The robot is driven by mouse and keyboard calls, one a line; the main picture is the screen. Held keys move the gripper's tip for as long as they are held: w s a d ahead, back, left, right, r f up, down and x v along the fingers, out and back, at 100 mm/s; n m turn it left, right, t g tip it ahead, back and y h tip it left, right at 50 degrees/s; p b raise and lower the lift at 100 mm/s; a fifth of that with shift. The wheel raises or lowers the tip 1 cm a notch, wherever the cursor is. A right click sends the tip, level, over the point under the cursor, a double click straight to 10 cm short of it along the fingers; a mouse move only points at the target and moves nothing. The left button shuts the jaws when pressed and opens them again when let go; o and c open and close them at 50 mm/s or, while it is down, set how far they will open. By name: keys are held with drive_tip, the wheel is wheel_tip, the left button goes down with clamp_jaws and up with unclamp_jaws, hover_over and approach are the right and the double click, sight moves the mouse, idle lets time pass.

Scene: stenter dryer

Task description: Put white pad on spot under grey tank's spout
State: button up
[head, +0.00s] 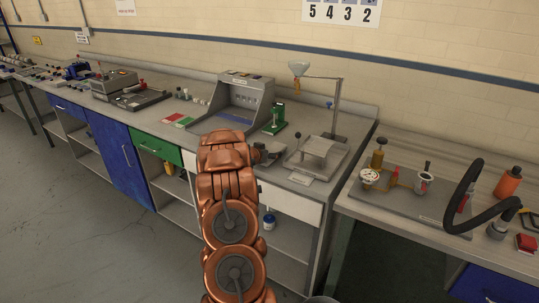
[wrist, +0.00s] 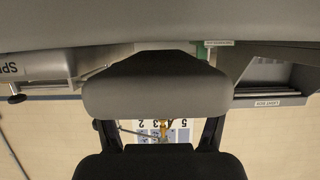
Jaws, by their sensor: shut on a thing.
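My gripper (head: 265,154) is beyond my copper arm, low over the bench front between the grey booth and the funnel stand. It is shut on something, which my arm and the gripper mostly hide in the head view. In the wrist view a broad, smooth, shaded pale-grey surface (wrist: 160,18) fills the top edge; it looks like the white pad, held close, but its outline is cut off.
The right bench holds a gauge (head: 370,177) and a black hose (head: 466,200). The bench front carries small labels.

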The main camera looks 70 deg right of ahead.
drive_tip(key=shift+f, duration=0.5)
drive_tip(key=shift+f, duration=0.2)
drive_tip(key=o, duration=0.9)
drive_tip(key=shift+o, duration=0.2)
drive_tip(key=shift+r, duration=0.1)
drive_tip(key=shift+r, duration=0.15)
drive_tip(key=shift+w+a, duration=0.15)
drive_tip(key=shift+a, duration=0.4)
drive_tip(key=b+v, duration=0.3)
drive_tip(key=v, duration=0.8)
drive_tip(key=shift+r, duration=0.15)
